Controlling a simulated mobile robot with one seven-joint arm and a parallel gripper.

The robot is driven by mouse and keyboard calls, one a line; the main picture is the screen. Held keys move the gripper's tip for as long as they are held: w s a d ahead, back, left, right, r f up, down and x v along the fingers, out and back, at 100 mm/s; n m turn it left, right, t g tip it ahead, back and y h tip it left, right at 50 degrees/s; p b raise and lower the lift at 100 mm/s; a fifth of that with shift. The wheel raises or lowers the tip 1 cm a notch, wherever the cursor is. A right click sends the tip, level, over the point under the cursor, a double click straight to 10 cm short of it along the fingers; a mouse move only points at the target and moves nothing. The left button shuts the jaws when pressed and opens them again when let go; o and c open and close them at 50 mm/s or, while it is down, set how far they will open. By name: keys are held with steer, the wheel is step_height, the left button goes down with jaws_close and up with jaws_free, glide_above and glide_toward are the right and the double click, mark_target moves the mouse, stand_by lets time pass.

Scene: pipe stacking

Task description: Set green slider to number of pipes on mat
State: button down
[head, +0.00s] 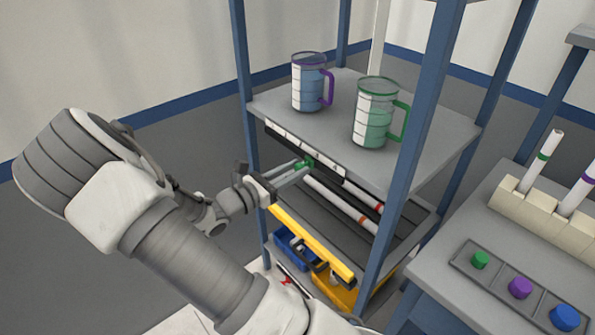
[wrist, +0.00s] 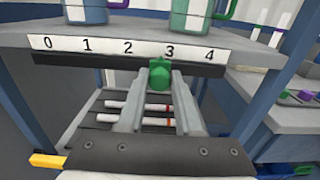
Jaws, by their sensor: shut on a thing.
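The green slider (wrist: 159,74) sits on a dark rail under the white number strip (wrist: 85,45), which reads 0 to 4. In the wrist view it stands between 2 and 3, closer to the 3. My gripper (wrist: 159,80) is shut on the slider, one finger on each side. The slider and gripper also show at the shelf front in the head view (head: 308,162). On the dark grooved mat (head: 322,222) below lie two white pipes (head: 330,200) with orange-red bands, one behind the other (wrist: 125,105). Shelf parts and my fingers hide some of the mat.
Two measuring cups, one purple-handled (head: 308,85) and one green-handled (head: 374,115), stand on the shelf above. A yellow bar (head: 310,245) and bins (head: 290,250) are below. Blue posts (head: 415,140) frame the rack. A side table (head: 450,300) holds coloured knobs and upright pipes.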

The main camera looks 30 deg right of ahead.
mark_target(298, 152)
steer(key=w, duration=0.3)
steer(key=w+p, duration=0.1)
steer(key=shift+w+a, duration=0.35)
steer(key=shift+w, duration=0.05)
steer(key=c, duration=0.6)
jaws_free()
steer(key=shift+a, duration=0.1)
steer(key=a, duration=0.5)
steer(key=s+a, duration=0.1)
steer(key=a, duration=0.5)
steer(key=s+a+p, duration=0.1)
steer(key=a, duration=0.5)
steer(key=shift+s, duration=0.25)
